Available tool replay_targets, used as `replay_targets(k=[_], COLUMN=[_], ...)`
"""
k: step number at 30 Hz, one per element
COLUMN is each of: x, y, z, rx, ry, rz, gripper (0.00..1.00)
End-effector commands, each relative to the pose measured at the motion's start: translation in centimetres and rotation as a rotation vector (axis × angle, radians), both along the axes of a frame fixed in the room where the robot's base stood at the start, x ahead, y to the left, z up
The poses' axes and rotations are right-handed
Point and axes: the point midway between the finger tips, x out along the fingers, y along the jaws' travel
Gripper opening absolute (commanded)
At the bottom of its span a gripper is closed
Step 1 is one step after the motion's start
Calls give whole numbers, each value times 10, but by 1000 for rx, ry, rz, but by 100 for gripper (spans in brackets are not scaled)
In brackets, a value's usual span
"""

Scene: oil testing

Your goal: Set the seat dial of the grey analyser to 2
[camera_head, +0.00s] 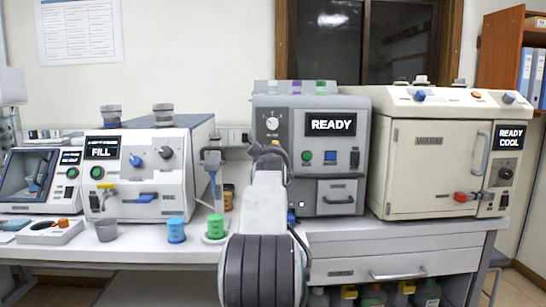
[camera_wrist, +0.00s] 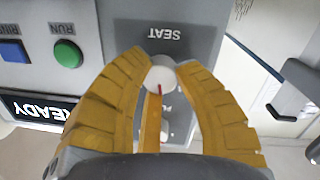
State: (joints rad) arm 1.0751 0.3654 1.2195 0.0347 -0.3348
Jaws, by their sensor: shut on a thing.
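The grey analyser (camera_head: 335,180) stands mid-bench with READY on its display. In the wrist view its seat dial (camera_wrist: 160,76) is a pale round knob with a red pointer mark, under an upside-down SEAT label (camera_wrist: 165,33). My gripper (camera_wrist: 161,66) has its yellow fingers closed on either side of this dial. The red mark points toward the bottom of the wrist view. I cannot read any scale numbers around the dial. In the head view my gripper (camera_head: 267,150) is at the analyser's left front and covers part of the panel there.
A green RUN button (camera_wrist: 68,53) and a blue button (camera_wrist: 13,51) are beside the dial. A white round dial (camera_head: 271,123) shows above my gripper. A beige oven (camera_head: 430,165) stands right; a white FILL unit (camera_head: 140,175) and blue and green containers are left.

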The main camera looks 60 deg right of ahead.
Motion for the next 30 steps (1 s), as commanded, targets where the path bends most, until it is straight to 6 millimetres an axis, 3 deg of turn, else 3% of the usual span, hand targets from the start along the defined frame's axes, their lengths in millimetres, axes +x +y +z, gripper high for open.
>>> replay_targets(k=[14, 15, 23, 30], x=[2, 2, 1, 1], y=[1, 1, 0, 0], z=[0, 0, 0, 0], rx=[6, 6, 7, 6], ry=[-12, -12, -11, -11], rz=[3, 3, 1, 0], gripper=[0, 32, 56, 56])
